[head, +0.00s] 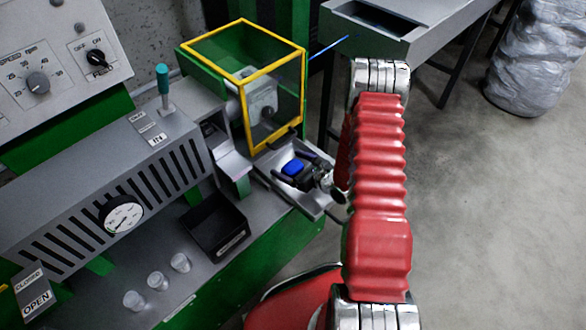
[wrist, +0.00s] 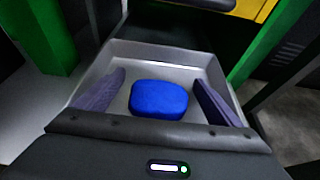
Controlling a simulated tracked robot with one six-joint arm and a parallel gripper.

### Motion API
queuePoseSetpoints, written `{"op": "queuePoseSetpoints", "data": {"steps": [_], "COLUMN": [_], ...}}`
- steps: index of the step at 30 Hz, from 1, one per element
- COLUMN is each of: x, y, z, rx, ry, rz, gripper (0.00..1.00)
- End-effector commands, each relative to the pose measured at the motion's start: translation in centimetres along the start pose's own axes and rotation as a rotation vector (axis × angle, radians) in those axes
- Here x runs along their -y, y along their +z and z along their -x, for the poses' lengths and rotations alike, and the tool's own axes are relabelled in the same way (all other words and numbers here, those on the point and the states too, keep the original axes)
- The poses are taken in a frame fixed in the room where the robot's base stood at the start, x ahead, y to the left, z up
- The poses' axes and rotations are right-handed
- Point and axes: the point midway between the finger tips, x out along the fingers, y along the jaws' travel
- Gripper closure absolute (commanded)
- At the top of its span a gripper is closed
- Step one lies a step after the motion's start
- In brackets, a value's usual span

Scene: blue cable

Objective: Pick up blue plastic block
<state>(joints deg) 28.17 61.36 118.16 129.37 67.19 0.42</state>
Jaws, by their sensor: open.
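The blue plastic block (wrist: 158,98) lies in a grey metal tray (wrist: 128,52) in the wrist view. It also shows in the head view (head: 293,167), in the tray (head: 270,178) at the end of the green machine. My gripper (wrist: 160,92) is open, with one dark finger on each side of the block and a visible gap to it on both sides. In the head view my gripper (head: 310,176) is over the tray beside the block, partly hidden by my arm.
A yellow-framed clear guard box (head: 272,85) stands just behind the tray. A black bin (head: 217,225) and several small clear cups (head: 158,280) are on the machine's ledge. A grey chute (head: 375,30) is at the back. Open floor lies to the right.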

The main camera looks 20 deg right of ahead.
Motion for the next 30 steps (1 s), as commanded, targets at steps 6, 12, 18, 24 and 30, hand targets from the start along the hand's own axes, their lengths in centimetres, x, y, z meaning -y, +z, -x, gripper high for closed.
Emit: {"op": "queuePoseSetpoints", "data": {"steps": [6, 12, 18, 24, 30], "x": [0.01, 0.01, 0.01, 0.01, 0.03], "y": [0.01, 0.01, 0.01, 0.01, 0.05], "z": [0.01, 0.01, 0.01, 0.01, 0.01], "rx": [0.000, 0.000, 0.000, 0.000, 0.001], "ry": [0.000, 0.000, 0.000, 0.000, 0.000], "rz": [0.000, 0.000, 0.000, 0.000, 0.001], "gripper": [0.20, 0.34, 0.48, 0.62, 0.62]}}
